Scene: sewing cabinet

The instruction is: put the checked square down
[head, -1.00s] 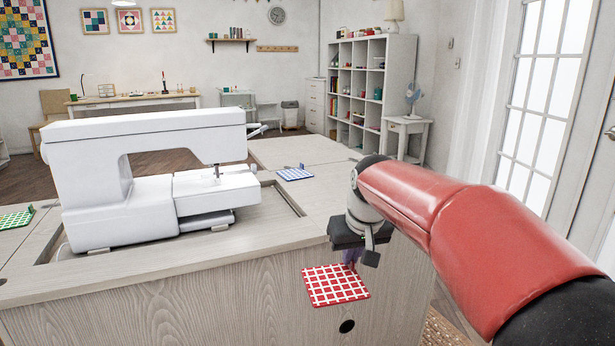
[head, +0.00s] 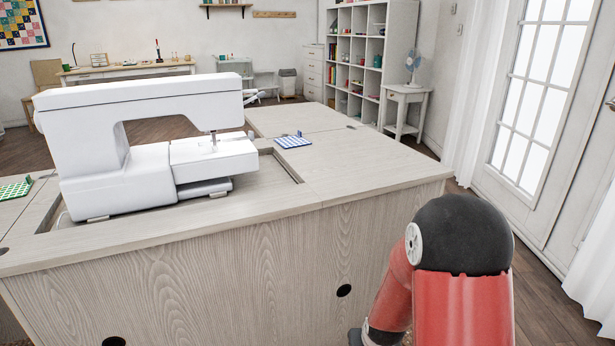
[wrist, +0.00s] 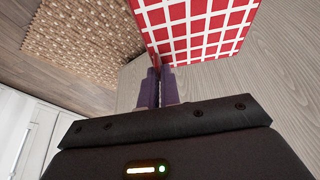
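The red-and-white checked square (wrist: 195,28) is at the top of the wrist view, at the tips of my gripper (wrist: 160,72). The purple fingers are close together and appear shut on the square's near edge or a small tab there; the exact grip point is hard to see. The square is not visible in the head view, where my arm reaches down past the bottom edge. A blue checked square (head: 293,141) with a small blue upright tab lies on the cabinet top (head: 360,176). A green checked square (head: 15,189) lies at the far left.
The white sewing machine (head: 160,140) stands on the left of the cabinet top. The top right of the machine is clear around the blue square. The cabinet's front panel (head: 230,285) has round dark holes. A woven mat (wrist: 85,35) lies on the floor.

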